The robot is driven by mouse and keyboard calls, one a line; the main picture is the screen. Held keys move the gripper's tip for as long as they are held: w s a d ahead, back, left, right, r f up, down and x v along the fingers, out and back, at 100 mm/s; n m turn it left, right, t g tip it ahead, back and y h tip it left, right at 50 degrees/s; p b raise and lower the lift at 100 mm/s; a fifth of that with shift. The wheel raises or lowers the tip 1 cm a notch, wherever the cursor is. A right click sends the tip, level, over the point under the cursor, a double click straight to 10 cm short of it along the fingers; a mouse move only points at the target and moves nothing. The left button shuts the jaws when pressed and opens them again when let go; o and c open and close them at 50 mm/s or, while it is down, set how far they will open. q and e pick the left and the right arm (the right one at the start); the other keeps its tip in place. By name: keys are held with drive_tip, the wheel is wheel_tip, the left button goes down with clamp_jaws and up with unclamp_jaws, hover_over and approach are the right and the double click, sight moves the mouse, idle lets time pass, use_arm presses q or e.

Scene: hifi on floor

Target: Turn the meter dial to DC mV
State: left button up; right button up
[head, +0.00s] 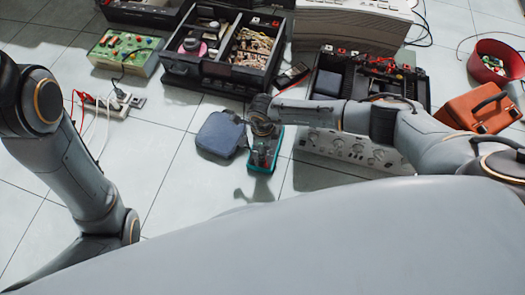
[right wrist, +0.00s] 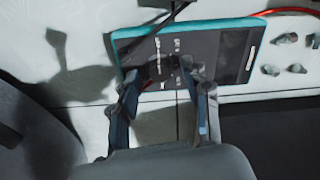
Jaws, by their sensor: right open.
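The meter (head: 262,160) lies on the tiled floor, a dark-faced box with a teal rim, beside a blue-grey pouch. In the right wrist view the meter (right wrist: 225,55) shows its dark face and grey screen, with its dark round dial (right wrist: 158,68) partly hidden. My right gripper (head: 263,138) is over the meter. In the right wrist view the right gripper (right wrist: 166,80) is open, its two fingers either side of the dial's near part. Whether they touch it I cannot tell. The dial's setting is too small to read. My left gripper is out of view.
The blue-grey pouch (head: 221,134) lies just left of the meter. A white panel with knobs (head: 345,148) lies to its right. A black parts box (head: 228,45) and an open toolbox (head: 372,75) stand behind.

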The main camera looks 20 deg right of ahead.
drive_tip(key=shift+f, duration=0.4)
drive_tip(key=shift+c, duration=0.2)
clamp_jaws()
